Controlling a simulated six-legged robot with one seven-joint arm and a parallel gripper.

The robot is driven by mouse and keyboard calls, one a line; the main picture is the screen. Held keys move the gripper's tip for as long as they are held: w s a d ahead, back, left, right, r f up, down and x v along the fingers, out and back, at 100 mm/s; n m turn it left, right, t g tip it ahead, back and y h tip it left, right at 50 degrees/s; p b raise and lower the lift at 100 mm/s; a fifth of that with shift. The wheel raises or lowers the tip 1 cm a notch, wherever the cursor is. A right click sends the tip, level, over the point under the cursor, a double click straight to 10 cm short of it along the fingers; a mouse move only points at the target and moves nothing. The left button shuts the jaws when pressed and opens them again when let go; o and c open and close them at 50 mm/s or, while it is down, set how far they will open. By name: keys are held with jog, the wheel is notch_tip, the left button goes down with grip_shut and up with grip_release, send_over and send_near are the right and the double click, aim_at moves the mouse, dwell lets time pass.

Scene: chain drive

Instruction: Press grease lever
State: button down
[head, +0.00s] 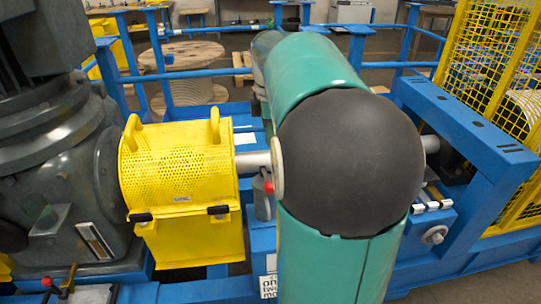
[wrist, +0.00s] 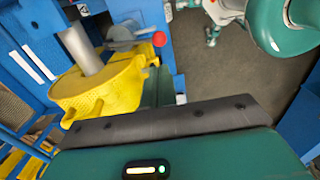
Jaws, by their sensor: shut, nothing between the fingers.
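A grey canister (head: 263,197) with a red knob (head: 268,187), which looks like the grease lever, stands beside the shaft, right of the yellow guard. My green arm and its black joint cover part of that area in the head view. In the wrist view the red knob (wrist: 159,39) sits on the end of a grey lever (wrist: 138,35), above the yellow guard's edge. My gripper (wrist: 168,121) shows as a dark bar and green body at the bottom. It is shut and empty, apart from the knob; its fingertips are not clear. It is hidden in the head view.
The perforated yellow guard (head: 178,165) covers the shaft (head: 252,161) beside a large grey gearbox (head: 60,170). Blue rails (head: 465,135) and yellow mesh (head: 500,70) bound the right.

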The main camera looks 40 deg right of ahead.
jog(key=f, duration=1.3)
jog(key=shift+w+f, duration=0.2)
jog(key=shift+f, duration=0.05)
jog(key=shift+f, duration=0.1)
